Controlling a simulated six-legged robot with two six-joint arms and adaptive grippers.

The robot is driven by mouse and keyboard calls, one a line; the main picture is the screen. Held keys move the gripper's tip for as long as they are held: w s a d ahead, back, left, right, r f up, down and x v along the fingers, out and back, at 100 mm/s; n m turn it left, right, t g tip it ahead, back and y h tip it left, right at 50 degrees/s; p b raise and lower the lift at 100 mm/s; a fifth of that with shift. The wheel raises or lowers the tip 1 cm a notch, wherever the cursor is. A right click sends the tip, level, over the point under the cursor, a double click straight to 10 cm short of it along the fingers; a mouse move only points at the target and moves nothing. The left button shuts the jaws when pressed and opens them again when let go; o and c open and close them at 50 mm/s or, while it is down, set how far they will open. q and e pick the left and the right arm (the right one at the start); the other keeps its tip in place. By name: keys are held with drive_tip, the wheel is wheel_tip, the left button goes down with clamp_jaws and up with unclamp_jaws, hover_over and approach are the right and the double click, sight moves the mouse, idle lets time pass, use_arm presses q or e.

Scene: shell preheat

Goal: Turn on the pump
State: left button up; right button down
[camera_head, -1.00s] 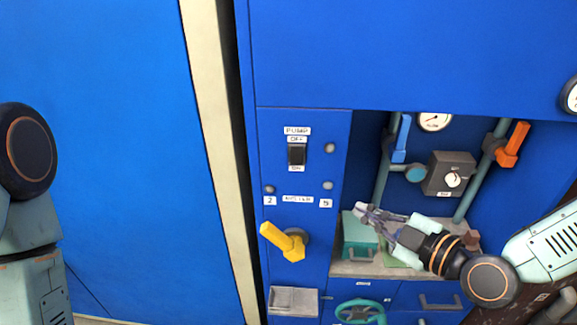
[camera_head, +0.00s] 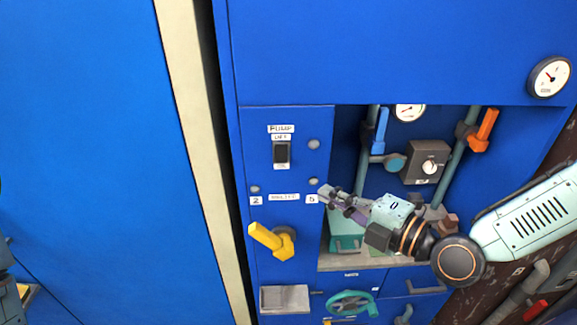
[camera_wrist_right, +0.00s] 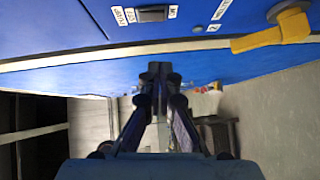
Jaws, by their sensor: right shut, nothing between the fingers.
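The pump switch (camera_head: 282,152) is a black rocker on the blue panel (camera_head: 262,215), under a "PUMP" label with an "OFF" label above it and an "ON" label below. The switch also shows at the top of the right wrist view (camera_wrist_right: 152,14). My right gripper (camera_head: 324,193) is shut and empty. In the head view it appears below and to the right of the switch, near the "5" label, and apart from the switch. In the right wrist view its closed fingertips (camera_wrist_right: 158,70) point toward the panel. My left gripper is out of view.
A yellow lever (camera_head: 268,238) sticks out below the switch. The recess to the right holds a grey box with a knob (camera_head: 425,162), a blue valve handle (camera_head: 381,130), an orange handle (camera_head: 486,130) and a teal box (camera_head: 345,228). A teal handwheel (camera_head: 350,303) is below.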

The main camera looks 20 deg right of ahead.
drive_tip(key=b, duration=0.3)
approach(278, 160)
drive_tip(key=shift+w+a, duration=1.85)
drive_tip(key=shift+w, duration=0.15)
drive_tip(key=shift+w+d+f, duration=0.4)
drive_tip(key=shift+w, duration=0.25)
drive_tip(key=shift+w+f+b, duration=0.15)
drive_tip(key=shift+b, duration=0.5)
